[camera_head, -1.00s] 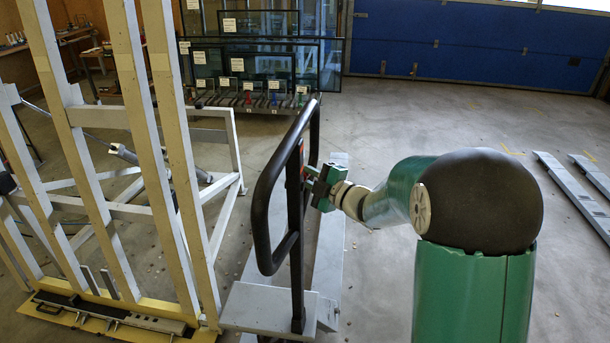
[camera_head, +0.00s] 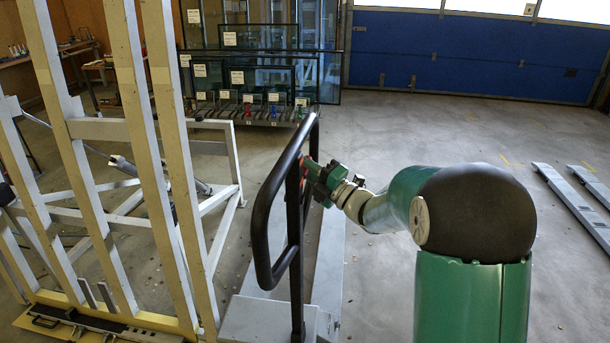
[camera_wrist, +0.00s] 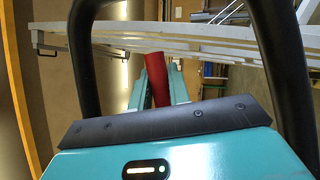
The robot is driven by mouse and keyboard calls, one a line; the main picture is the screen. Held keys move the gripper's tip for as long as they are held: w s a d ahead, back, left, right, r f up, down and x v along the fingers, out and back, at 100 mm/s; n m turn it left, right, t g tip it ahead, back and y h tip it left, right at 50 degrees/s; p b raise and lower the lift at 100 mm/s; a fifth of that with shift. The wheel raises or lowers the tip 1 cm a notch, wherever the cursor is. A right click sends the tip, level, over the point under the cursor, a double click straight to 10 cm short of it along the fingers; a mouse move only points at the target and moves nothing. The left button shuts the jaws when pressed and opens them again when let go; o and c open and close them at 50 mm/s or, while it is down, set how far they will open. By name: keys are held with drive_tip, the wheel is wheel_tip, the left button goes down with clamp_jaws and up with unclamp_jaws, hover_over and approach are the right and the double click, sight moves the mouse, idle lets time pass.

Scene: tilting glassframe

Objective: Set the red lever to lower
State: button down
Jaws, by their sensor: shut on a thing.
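The red lever (camera_wrist: 156,78) stands between the two teal fingers of my gripper (camera_wrist: 158,92) in the wrist view, and the fingers are shut on it. In the head view my gripper (camera_head: 312,170) is beside the upright post of the black handrail (camera_head: 262,215). Only a small red part of the lever (camera_head: 305,164) shows there, next to the post. The rest of the lever and its mount are hidden behind the rail and my gripper.
The black rail loop also frames both sides of the wrist view (camera_wrist: 280,60). A pale tilting frame (camera_head: 178,190) fills the left of the head view. Glass panes (camera_head: 255,65) stand at the back. Metal strips (camera_head: 570,195) lie right on otherwise open floor.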

drive_tip(key=shift+s+r+n+y, duration=0.25)
drive_tip(key=shift+r+n+y, duration=0.45)
drive_tip(key=shift+r+n, duration=0.5)
drive_tip(key=shift+f+n+g, duration=0.15)
drive_tip(key=shift+n+g, duration=0.15)
drive_tip(key=c, duration=1.3)
unclamp_jaws()
drive_tip(key=shift+s, duration=0.1)
drive_tip(key=shift+f, duration=0.1)
drive_tip(key=shift+s+d+f, duration=0.15)
drive_tip(key=shift+d, duration=0.15)
drive_tip(key=v, duration=1.3)
